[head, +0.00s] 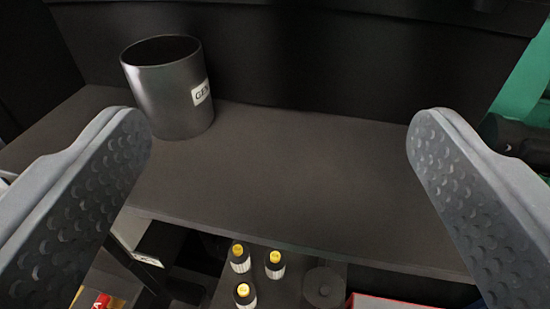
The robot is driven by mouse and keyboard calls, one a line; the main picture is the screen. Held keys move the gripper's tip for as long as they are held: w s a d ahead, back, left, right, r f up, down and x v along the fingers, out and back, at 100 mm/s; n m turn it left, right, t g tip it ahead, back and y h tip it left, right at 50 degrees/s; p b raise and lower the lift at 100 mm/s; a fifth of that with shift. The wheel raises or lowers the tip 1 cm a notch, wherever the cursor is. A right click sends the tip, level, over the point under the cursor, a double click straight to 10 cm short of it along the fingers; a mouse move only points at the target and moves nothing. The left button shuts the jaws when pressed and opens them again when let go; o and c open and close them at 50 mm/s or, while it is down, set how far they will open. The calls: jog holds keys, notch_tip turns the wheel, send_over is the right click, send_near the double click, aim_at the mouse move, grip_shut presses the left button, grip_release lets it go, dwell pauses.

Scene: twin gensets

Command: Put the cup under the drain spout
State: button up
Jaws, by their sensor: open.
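The cup (168,92) is a grey metal cylinder with a dark open top and a white label that begins "GEN". It stands upright on a dark shelf (290,185), toward the back left. My gripper (280,140) is open and empty, with its two grey dimpled fingers spread wide at the left and right. The left fingertip is in front of the cup's lower left edge in the picture; I cannot tell whether they touch. The cup is not between the fingers. I cannot make out the drain spout.
A dark wall (330,60) rises behind the shelf. Below the shelf's front edge are several small yellow-capped bottles (274,264), a round dark lid (323,287) and a red object (102,301). A green part (530,80) and a dark cylindrical part (515,140) are at the right. The shelf's middle is clear.

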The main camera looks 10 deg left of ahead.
jog(key=s+d+r+m+g+h, duration=0.1)
jog(key=s+d+r+m+h, duration=0.1)
jog(key=s+d+r, duration=0.3)
jog(key=s+d+h, duration=0.1)
jog(key=s+d, duration=0.2)
jog(key=shift+s+r, duration=0.2)
jog(key=shift+r, duration=0.1)
jog(key=shift+a+f, duration=0.1)
notch_tip(320, 180, down, 11)
jog(key=b, duration=1.1)
jog(key=shift+f, duration=0.15)
